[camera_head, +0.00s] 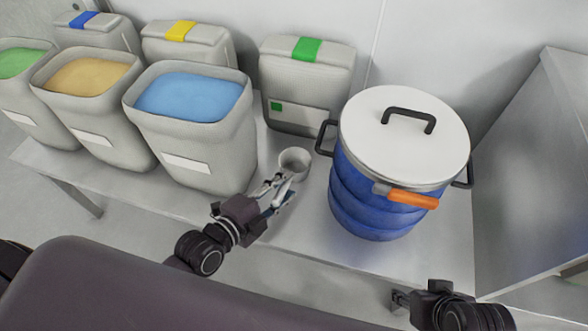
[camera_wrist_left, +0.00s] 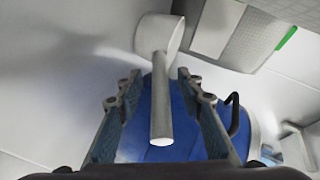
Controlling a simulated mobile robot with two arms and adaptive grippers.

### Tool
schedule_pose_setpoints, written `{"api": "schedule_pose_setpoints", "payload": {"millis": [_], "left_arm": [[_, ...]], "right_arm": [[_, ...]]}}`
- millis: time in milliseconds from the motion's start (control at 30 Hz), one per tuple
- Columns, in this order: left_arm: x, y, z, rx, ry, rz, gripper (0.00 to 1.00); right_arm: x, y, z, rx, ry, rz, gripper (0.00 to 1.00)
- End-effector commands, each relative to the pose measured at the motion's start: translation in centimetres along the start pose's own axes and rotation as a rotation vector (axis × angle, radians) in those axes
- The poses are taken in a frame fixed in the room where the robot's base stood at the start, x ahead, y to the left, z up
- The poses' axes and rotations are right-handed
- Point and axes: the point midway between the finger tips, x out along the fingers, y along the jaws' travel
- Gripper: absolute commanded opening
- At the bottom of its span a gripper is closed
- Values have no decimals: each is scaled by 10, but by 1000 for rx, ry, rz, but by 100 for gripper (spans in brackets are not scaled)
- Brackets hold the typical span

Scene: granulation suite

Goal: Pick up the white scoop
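The white scoop (camera_head: 294,161) is on the metal table between the blue-powder bin and the blue drum, with its cup at the far end. My left gripper (camera_head: 281,189) is at the scoop's handle. In the left wrist view, the scoop's handle (camera_wrist_left: 161,105) lies between the two fingers of the left gripper (camera_wrist_left: 159,85), with a gap on both sides; the fingers are open. Whether the scoop touches the table is hard to tell. My right gripper (camera_head: 399,299) is low, near the table's front right, away from the scoop; its finger opening is not clear.
The blue drum (camera_head: 372,205) with a white lid (camera_head: 380,150) and orange clasp stands right of the scoop. Open bins of blue (camera_head: 193,99), tan (camera_head: 86,77) and green powder stand left. A green-tagged closed container (camera_head: 308,90) stands behind. The table (camera_head: 290,225) is bare in front.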

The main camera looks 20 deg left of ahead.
Motion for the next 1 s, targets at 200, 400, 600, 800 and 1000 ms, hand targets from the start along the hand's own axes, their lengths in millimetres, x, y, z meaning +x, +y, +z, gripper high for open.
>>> {"api": "schedule_pose_setpoints", "payload": {"millis": [200, 400, 600, 800, 1000], "left_arm": [[0, 0, 0, 0, 0, 0, 18], [0, 0, 0, 0, 0, 0, 0], [0, 0, 0, 0, 0, 0, 0], [0, -1, 0, 0, 0, -1, 0], [-3, -8, -3, 1, 1, -2, 0]], "right_arm": [[0, 0, 0, 0, 0, -1, 40], [0, 0, 0, -1, -1, -1, 40], [0, 0, 0, -1, -2, -1, 40], [0, 0, 0, -1, -3, -1, 40], [-4, 0, 1, -1, -9, -1, 40]]}}
